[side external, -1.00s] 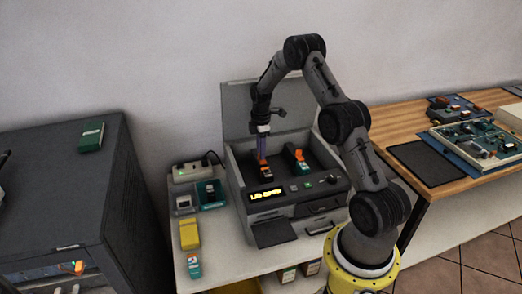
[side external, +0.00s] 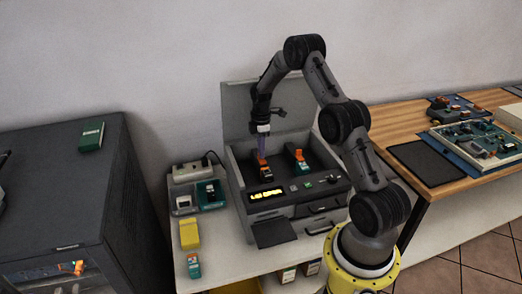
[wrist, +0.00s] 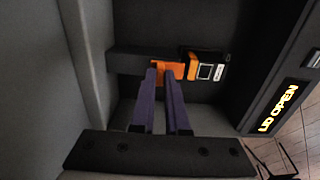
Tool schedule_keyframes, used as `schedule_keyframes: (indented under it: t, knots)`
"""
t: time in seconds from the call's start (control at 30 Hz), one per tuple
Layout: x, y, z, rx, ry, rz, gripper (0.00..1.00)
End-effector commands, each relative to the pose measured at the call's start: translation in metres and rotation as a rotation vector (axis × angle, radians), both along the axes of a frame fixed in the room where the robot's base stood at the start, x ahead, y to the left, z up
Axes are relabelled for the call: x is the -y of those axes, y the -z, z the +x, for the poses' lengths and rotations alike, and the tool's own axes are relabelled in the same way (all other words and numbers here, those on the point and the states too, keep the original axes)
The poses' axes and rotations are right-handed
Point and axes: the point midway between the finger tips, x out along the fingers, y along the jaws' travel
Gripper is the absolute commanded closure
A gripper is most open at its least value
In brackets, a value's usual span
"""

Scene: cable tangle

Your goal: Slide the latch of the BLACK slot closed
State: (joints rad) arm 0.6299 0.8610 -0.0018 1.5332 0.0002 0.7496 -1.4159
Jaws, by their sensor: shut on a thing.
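The black slot (wrist: 140,62) lies inside the open machine. In the wrist view an orange latch (wrist: 167,67) sits over it, with an orange-and-black module bearing a small grey label (wrist: 206,71) just to its right. My gripper (wrist: 164,76) has purple fingers shut on the orange latch, which partly hide it. In the side view my gripper (side external: 260,157) reaches down into the left bay, at the back of the orange-and-black piece (side external: 266,172). The latch's exact position along the slot is hard to tell.
The machine's lid (side external: 250,105) stands raised behind my gripper. The display (wrist: 279,109) reads "LID OPEN". A teal module with orange (side external: 301,160) sits in the right bay. The machine's side walls are close around my fingers. A yellow block (side external: 189,234) lies on the left bench.

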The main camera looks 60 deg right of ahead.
Motion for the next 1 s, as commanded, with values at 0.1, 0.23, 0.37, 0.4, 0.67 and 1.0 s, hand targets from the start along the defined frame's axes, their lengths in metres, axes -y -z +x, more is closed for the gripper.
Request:
schedule_keyframes:
  t: [0.1,0.23,0.37,0.4,0.67,1.0]
  knots:
    - [0.0,-0.001,0.0,0.001,0.0,-0.001,1.0]
    - [0.0,-0.001,0.0,0.001,0.0,-0.001,1.0]
    - [0.0,-0.001,0.0,0.001,0.0,-0.001,1.0]
    - [0.0,-0.001,0.0,0.001,0.0,-0.001,1.0]
    - [-0.002,-0.001,-0.002,0.001,0.0,-0.001,1.0]
    - [-0.021,-0.001,-0.021,0.0,0.0,0.0,1.0]
